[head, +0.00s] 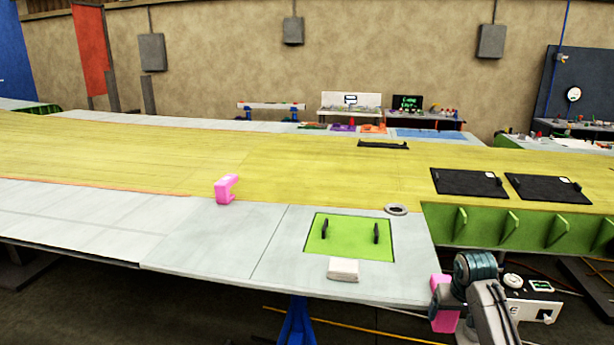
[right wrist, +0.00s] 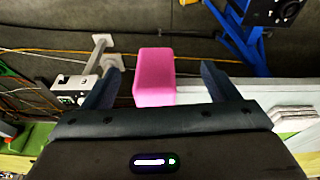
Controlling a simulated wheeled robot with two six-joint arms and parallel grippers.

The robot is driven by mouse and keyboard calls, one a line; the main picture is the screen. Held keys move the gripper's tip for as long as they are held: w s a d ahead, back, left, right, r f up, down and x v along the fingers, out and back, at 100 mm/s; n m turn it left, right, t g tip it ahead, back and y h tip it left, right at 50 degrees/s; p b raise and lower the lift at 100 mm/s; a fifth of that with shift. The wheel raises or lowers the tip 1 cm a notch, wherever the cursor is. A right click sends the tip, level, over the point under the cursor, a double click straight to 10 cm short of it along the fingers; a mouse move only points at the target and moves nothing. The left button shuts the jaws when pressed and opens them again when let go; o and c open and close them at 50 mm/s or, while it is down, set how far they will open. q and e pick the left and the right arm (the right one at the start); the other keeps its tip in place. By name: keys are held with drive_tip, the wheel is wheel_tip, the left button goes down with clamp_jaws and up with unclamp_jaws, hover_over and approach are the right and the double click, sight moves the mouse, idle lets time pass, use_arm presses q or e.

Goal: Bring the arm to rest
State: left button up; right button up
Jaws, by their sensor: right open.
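My right arm (head: 485,300) comes in at the lower right of the head view, beside the wing's near right corner. My right gripper (right wrist: 161,68) is open in the right wrist view, with its two dark fingers spread apart. A pink clamp (right wrist: 154,72) shows between and beyond the fingers, with a gap on each side. In the head view this pink clamp (head: 443,312) sits at the wing's right edge, partly hidden by my arm. My left gripper is in neither view.
The wing panel (head: 190,232) fills the middle. On it are another pink clamp (head: 226,189), a green access panel (head: 350,238), a white block (head: 343,270), a grey ring (head: 396,210) and black plates (head: 468,183). A blue stand (head: 297,320) is below.

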drive_tip(key=s+a+f+n, duration=0.1)
drive_tip(key=s+a+f, duration=0.4)
drive_tip(key=s, duration=0.4)
drive_tip(key=s+a+f+n, duration=0.1)
drive_tip(key=s+a+f, duration=0.1)
drive_tip(key=s+f, duration=0.6)
drive_tip(key=s+a+r+n, duration=0.1)
drive_tip(key=s+a, duration=0.1)
drive_tip(key=s, duration=0.9)
drive_tip(key=s+a+r, duration=0.2)
drive_tip(key=s+a, duration=0.1)
drive_tip(key=s, duration=0.8)
drive_tip(key=d+f+b, duration=0.3)
drive_tip(key=f+b, duration=0.5)
drive_tip(key=f, duration=3.2)
drive_tip(key=s+f+g+b, duration=0.1)
drive_tip(key=s+f+b, duration=0.2)
drive_tip(key=s+f, duration=0.6)
drive_tip(key=s+d+f+b, duration=0.1)
drive_tip(key=s+f+b, duration=0.2)
drive_tip(key=s+f, duration=0.7)
wheel_tip(320, 180, down, 6)
drive_tip(key=shift+d+r+m+g+b, duration=0.15)
drive_tip(key=shift+r+m+g+b, duration=0.15)
drive_tip(key=shift+g, duration=0.1)
